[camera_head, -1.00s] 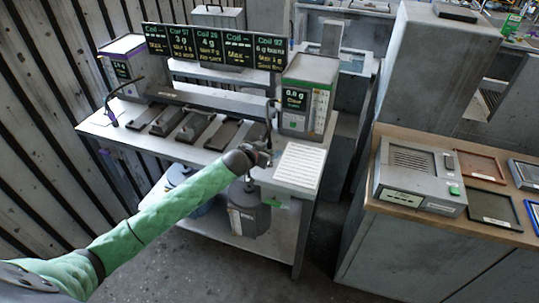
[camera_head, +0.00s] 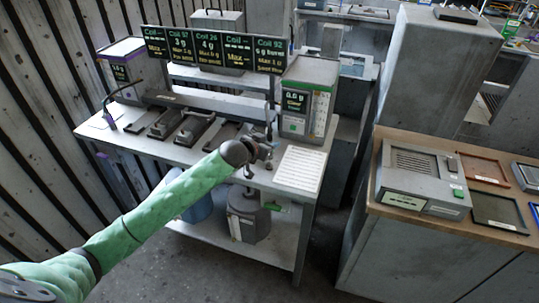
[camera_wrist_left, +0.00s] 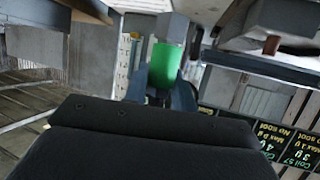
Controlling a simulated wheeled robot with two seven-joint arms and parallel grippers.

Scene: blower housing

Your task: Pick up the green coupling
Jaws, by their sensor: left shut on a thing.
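The green coupling (camera_wrist_left: 165,68) shows in the left wrist view as a bright green sleeve below a grey end piece. My left gripper (camera_wrist_left: 161,88) has its dark fingers on either side of it and is shut on it. In the head view my left gripper (camera_head: 265,151) is above the front right of the workbench, beside the right console. The coupling cannot be made out there. My right gripper is in neither view.
The workbench (camera_head: 140,147) bears several dark plates, a left console (camera_head: 122,68) and a right console (camera_head: 305,98). A white lined sheet (camera_head: 300,168) lies near its right edge. A grey canister (camera_head: 246,222) stands on the lower shelf. A wooden-topped counter (camera_head: 392,152) is at right.

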